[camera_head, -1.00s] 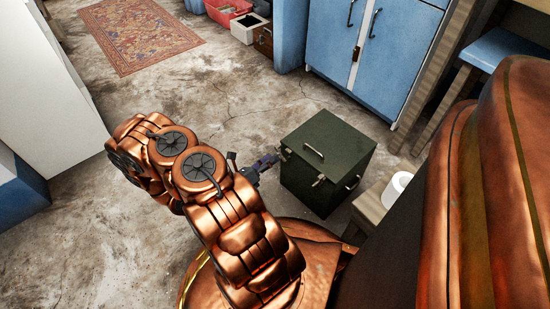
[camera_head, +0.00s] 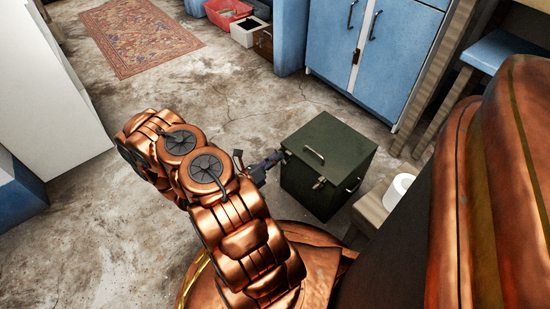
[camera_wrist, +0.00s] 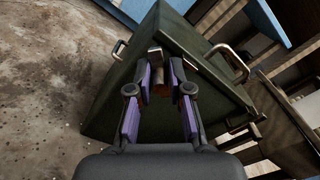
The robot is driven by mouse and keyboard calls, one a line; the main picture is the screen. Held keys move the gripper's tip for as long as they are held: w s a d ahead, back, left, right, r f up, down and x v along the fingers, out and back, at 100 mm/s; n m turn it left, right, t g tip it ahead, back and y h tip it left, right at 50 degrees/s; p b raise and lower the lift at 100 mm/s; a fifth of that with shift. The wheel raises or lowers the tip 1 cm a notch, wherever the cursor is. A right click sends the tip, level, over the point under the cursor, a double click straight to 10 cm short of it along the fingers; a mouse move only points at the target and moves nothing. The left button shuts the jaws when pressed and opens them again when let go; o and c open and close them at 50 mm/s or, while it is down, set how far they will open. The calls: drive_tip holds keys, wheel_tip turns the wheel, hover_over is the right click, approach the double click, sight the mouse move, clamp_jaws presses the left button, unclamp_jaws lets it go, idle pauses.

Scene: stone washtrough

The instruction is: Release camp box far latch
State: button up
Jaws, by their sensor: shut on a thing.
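My gripper (camera_head: 279,156) is at the box's left side, at the far end of the latch side. In the wrist view, my gripper (camera_wrist: 160,72) has its purple-lined fingers closed around a small metal latch (camera_wrist: 155,56) just under the lid edge. The fingertips partly hide this far latch, and in the head view it is mostly hidden. The camp box (camera_wrist: 110,95) fills the middle there.
Blue cabinets (camera_head: 375,50) stand behind the box. A wooden stool (camera_head: 370,212) with a white item (camera_head: 398,190) is close on its right. A red crate (camera_head: 228,10) and a rug (camera_head: 138,35) lie farther back. The floor left of the box is clear.

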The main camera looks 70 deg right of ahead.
clamp_jaws()
drive_tip(key=shift+w, duration=0.15)
drive_tip(key=shift+w+d+f+n+p, duration=0.1)
drive_tip(key=shift+f+n+p, duration=0.1)
drive_tip(key=shift+n, duration=0.25)
drive_tip(key=shift+d+f+n+p, duration=0.1)
drive_tip(key=shift+n+p, duration=0.1)
drive_tip(key=shift+n, duration=0.25)
drive_tip(key=shift+w+f+n, duration=0.1)
drive_tip(key=shift+f+n, duration=0.2)
drive_tip(key=shift+n, duration=0.7)
drive_tip(key=shift+w+f+n, duration=0.1)
drive_tip(key=shift+f+n, duration=0.2)
drive_tip(key=shift+n, duration=0.7)
drive_tip(key=o, duration=0.6)
unclamp_jaws()
drive_tip(key=shift+a+r, duration=0.1)
